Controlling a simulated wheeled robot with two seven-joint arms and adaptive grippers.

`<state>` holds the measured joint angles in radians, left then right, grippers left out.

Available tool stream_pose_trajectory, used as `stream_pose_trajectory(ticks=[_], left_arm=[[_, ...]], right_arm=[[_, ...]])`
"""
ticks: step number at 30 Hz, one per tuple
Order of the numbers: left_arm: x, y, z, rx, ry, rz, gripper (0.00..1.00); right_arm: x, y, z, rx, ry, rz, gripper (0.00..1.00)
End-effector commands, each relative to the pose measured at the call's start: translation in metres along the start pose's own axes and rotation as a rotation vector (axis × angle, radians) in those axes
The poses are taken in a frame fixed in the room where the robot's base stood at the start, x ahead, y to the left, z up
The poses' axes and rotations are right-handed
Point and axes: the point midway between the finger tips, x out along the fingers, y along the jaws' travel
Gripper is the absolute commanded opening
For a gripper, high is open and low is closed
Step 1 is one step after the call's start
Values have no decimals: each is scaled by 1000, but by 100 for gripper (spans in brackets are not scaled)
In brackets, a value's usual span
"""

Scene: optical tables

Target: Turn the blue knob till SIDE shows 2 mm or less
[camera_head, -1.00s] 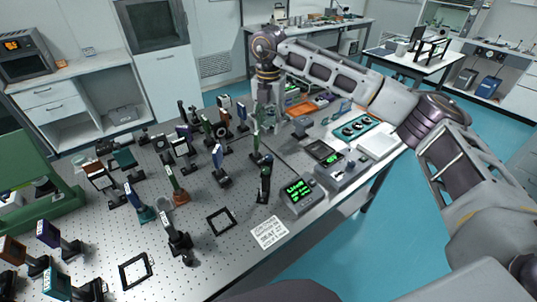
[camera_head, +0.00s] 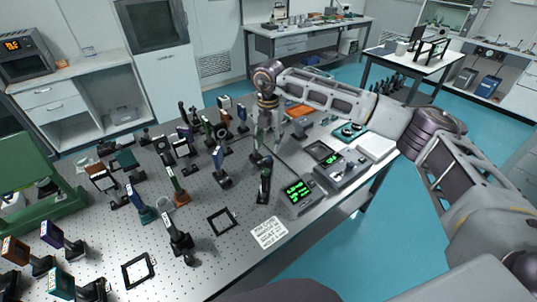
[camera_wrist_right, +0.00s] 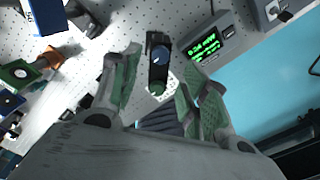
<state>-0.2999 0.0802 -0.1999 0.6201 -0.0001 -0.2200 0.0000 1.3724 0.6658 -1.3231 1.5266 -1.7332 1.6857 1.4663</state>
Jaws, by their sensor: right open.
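A dark upright mount (camera_head: 265,184) stands on the perforated optical table near its front edge. In the right wrist view a blue knob (camera_wrist_right: 162,53) shows on the mount, with a green knob (camera_wrist_right: 157,87) below it in the picture. My right gripper (camera_wrist_right: 157,74) is open, its green-padded fingers on either side of the mount in that view; contact cannot be told. In the head view the right gripper (camera_head: 263,146) is above and behind the mount. A readout box (camera_head: 299,192) with green text stands beside the mount; its figures are too small to read. My left gripper is out of view.
Several optic mounts crowd the table's left and middle, including a blue one (camera_head: 220,168) close by. A grey control box (camera_head: 340,168) and white tray (camera_head: 376,147) stand to the right. A printed card (camera_head: 269,233) and black square frame (camera_head: 222,221) lie in front.

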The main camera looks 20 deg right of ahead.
Motion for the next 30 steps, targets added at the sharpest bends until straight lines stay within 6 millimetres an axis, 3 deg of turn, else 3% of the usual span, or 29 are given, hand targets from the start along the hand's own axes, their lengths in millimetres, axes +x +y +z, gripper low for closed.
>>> stream_pose_trajectory(ticks=[15,29,30], left_arm=[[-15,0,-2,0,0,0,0],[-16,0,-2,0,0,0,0],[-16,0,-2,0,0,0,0]], right_arm=[[59,0,0,1,1,-1,45],[68,0,0,0,0,-1,45],[68,0,0,0,0,-1,40]])
